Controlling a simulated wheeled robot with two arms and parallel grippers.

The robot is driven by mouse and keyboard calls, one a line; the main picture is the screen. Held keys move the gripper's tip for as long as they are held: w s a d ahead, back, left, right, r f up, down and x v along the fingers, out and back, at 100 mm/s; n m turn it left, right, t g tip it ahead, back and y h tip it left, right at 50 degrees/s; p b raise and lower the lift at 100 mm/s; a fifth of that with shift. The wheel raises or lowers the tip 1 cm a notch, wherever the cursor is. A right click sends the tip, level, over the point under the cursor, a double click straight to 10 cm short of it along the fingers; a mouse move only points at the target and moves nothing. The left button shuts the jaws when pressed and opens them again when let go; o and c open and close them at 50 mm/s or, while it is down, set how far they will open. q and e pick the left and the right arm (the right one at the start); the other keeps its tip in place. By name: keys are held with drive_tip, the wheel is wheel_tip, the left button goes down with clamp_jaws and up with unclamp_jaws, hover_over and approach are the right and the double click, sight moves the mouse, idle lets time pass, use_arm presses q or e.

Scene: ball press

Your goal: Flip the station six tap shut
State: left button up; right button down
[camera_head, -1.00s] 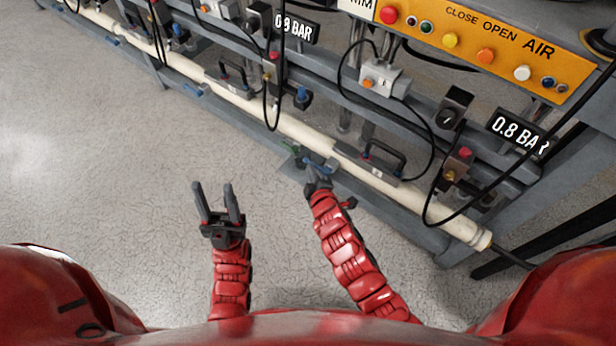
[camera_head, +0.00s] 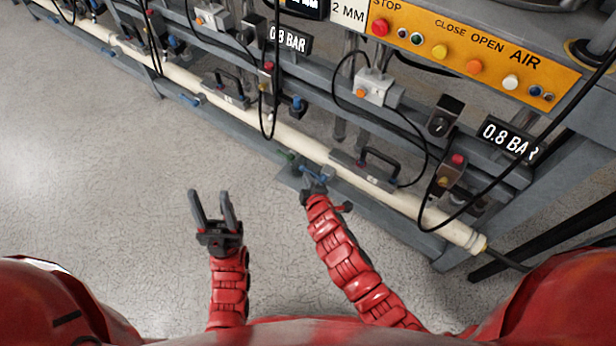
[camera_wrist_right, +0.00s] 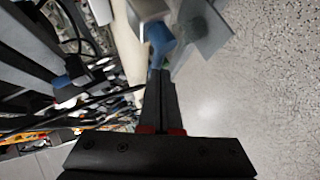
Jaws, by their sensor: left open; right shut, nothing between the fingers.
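A tap with a blue handle (camera_head: 318,174) sits low on the front of the rack, just below the cream pipe. My right gripper (camera_head: 314,184) is shut and empty, with its tips at or very near the blue handle. In the right wrist view the closed fingertips (camera_wrist_right: 161,72) point at the blue handle (camera_wrist_right: 160,42); whether they touch it I cannot tell. My left gripper (camera_head: 213,205) is open and empty above the bare floor, to the left of the right arm. The station number is not readable.
The cream pipe (camera_head: 205,88) runs along the rack's lower front. Black handles (camera_head: 380,160) and hanging black cables stand close above it. Another blue tap handle (camera_head: 192,100) is further left. The orange button panel (camera_head: 470,55) is at upper right. The floor (camera_head: 100,180) at left is clear.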

drive_tip(key=f+n+g+h+p, duration=0.1)
drive_tip(key=g+h, duration=0.1)
drive_tip(key=h, duration=0.1)
drive_tip(key=f+n+g+h, duration=0.1)
drive_tip(key=n+g+h, duration=0.1)
drive_tip(key=g+h, duration=0.1)
drive_tip(key=f+n+g+h+p, duration=0.1)
drive_tip(key=f+n+g+h, duration=0.1)
drive_tip(key=g+h, duration=0.1)
drive_tip(key=shift+s+d+f+h+p, duration=0.1)
drive_tip(key=shift+s+d+h+p, duration=0.15)
drive_tip(key=shift+h, duration=0.25)
idle(0.8)
drive_tip(key=shift+r+p, duration=0.75)
drive_tip(key=shift+p, duration=0.15)
drive_tip(key=shift+a, duration=0.15)
